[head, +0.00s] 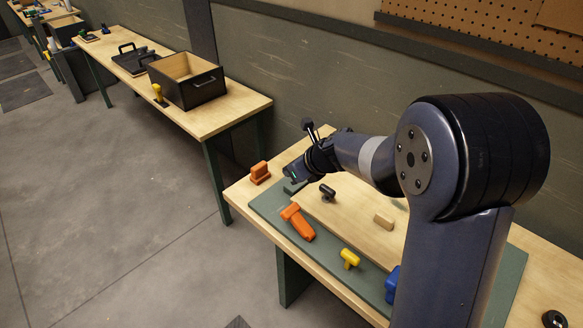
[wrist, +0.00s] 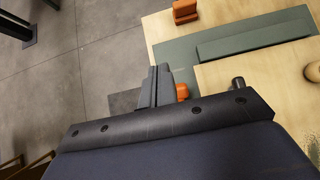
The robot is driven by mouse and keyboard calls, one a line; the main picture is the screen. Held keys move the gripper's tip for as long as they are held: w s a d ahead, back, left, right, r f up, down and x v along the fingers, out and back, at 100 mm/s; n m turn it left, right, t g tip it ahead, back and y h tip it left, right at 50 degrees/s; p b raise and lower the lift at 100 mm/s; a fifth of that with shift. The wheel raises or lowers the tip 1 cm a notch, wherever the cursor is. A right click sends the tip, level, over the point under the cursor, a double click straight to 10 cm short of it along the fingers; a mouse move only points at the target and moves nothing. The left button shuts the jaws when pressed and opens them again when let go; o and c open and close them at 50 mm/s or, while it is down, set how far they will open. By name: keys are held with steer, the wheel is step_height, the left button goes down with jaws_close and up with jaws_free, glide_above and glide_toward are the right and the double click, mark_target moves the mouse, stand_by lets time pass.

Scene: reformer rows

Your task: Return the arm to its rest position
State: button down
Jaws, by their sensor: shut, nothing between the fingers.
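My arm reaches from the right side of the head view out over the near workbench (head: 237,194). My gripper (head: 294,187) is above the bench's far-left part, close to the edge of the green mat (head: 270,212). In the wrist view my gripper (wrist: 155,88) shows its two grey fingers pressed together, with nothing between them. Part of the mat and bench is hidden behind my arm in the head view.
On or by the mat are an orange tool (head: 299,223), a yellow T-shaped piece (head: 349,258), a black piece (head: 327,193), a wooden block (head: 384,222) and a blue piece (head: 391,286). An orange block (head: 260,173) stands at the bench's left end. Floor (head: 120,210) is clear.

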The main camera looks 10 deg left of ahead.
stand_by(0.4)
steer(key=b, duration=0.4)
glide_above(297, 217)
steer(key=a, duration=0.1)
steer(key=f, duration=1.1)
steer(key=shift+w+f, duration=0.2)
steer(key=shift+f, duration=0.05)
steer(key=shift+s+d+f+b, duration=0.1)
steer(key=shift+s+d+b, duration=0.1)
steer(key=shift+d+b, duration=0.25)
steer(key=shift+s+d+r, duration=0.1)
steer(key=shift+d+r, duration=0.15)
steer(key=shift+d, duration=0.1)
steer(key=shift+s+r+p, duration=0.1)
steer(key=shift+s+p, duration=0.15)
steer(key=shift+p, duration=0.05)
steer(key=shift+w, duration=0.1)
